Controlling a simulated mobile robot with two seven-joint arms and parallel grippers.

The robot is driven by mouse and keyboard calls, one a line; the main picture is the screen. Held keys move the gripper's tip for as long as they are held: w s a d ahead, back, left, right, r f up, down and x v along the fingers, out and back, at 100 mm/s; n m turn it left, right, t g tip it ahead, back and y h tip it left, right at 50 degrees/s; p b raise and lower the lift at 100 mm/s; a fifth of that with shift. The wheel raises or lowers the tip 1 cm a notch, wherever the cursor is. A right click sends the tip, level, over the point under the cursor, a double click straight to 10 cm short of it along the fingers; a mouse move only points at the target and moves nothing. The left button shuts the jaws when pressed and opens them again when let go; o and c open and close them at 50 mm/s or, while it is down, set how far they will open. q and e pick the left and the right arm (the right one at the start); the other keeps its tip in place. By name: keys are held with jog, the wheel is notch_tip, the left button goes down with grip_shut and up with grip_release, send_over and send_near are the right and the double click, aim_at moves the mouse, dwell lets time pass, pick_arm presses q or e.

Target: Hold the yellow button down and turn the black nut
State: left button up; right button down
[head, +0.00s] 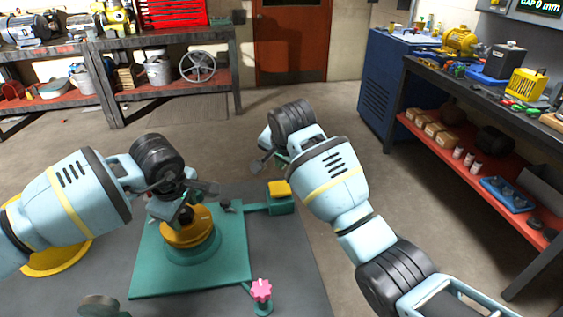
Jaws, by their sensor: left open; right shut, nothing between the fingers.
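The yellow button (279,188) sits on top of a small green box at the right end of an arm from the green base plate (143,275). An orange disc (203,232) stands on a round green mount on the plate. The black nut (186,214) appears to be at the disc's centre, partly hidden by my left gripper. My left gripper (196,199) is open just above the disc; whether it touches the nut I cannot tell. My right gripper (260,167) is shut and empty, above and left of the yellow button, apart from it in the picture.
A pink knob (261,290) stands on a green post at the plate's front right. A small dark part (225,206) lies on the plate behind the disc. A workbench (403,100) with tools stands at right, shelves (105,95) at back left. The middle floor is free.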

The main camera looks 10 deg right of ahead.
pick_arm(q)
jog(key=shift+s+r, duration=0.1)
jog(key=shift+s, duration=0.05)
jog(key=shift+o, duration=1.1)
notch_tip(320, 180, up, 3)
jog(key=shift+a+r+p, duration=0.1)
jog(key=shift+r+p, duration=0.1)
jog(key=shift+p, duration=0.55)
jog(key=shift+r+p, duration=0.35)
jog(key=shift+r, duration=0.55)
jog(key=shift+r+p, duration=0.5)
jog(key=shift+r, duration=0.85)
pick_arm(e)
notch_tip(320, 180, up, 9)
jog(key=t, duration=0.1)
pick_arm(q)
jog(key=shift+f, duration=0.15)
pick_arm(e)
jog(key=shift+f, duration=0.1)
